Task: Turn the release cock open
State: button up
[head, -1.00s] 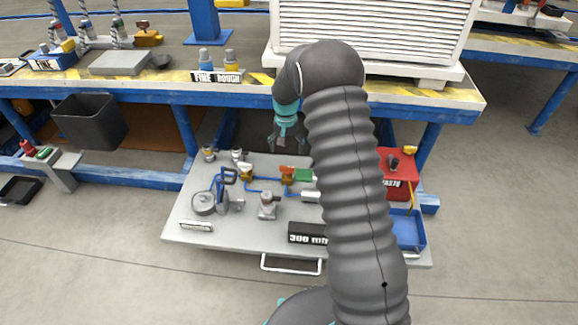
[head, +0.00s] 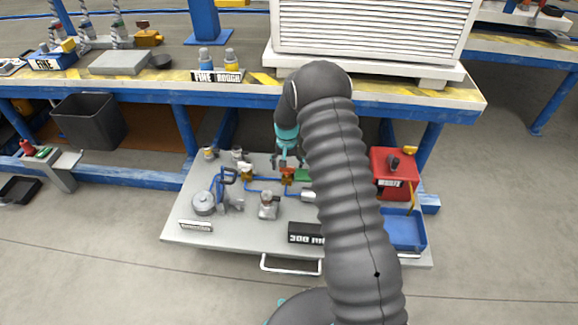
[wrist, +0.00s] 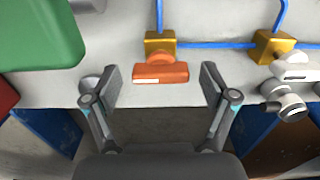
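A brass cock with an orange bar handle (wrist: 160,72) sits on a blue pipe on the grey panel; a small white mark shows on the handle. In the head view the orange handle (head: 287,170) is just under my gripper (head: 287,161). In the wrist view my gripper (wrist: 160,95) is open, one finger to each side of the handle, with gaps and no visible contact. A second brass cock with a white handle (wrist: 290,70) is to the right in the wrist view and also shows in the head view (head: 246,170). No label for either is readable.
A green block (wrist: 40,35) is close beside my gripper. A red box (head: 393,168) and a blue tray (head: 404,230) stand at the right of the panel (head: 250,238). A pump-like fitting (head: 268,208) and a gauge (head: 204,203) are nearer. The workbench (head: 150,88) stands behind.

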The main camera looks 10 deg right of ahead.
jog(key=c, duration=1)
jog(key=shift+o, duration=0.2)
jog(key=shift+d, duration=0.2)
jog(key=shift+a, duration=0.1)
jog(key=shift+s+f+n+b, duration=0.15)
jog(key=shift+n+b, duration=0.5)
jog(key=shift+n, duration=1.45)
jog(key=n+b, duration=0.1)
jog(key=n, duration=0.8)
jog(key=shift+a+n+b, duration=0.1)
jog(key=shift+n+b, duration=0.25)
jog(key=shift+n, duration=0.05)
jog(key=shift+a+n, duration=0.1)
jog(key=shift+n, duration=1.8)
jog(key=shift+a, duration=0.1)
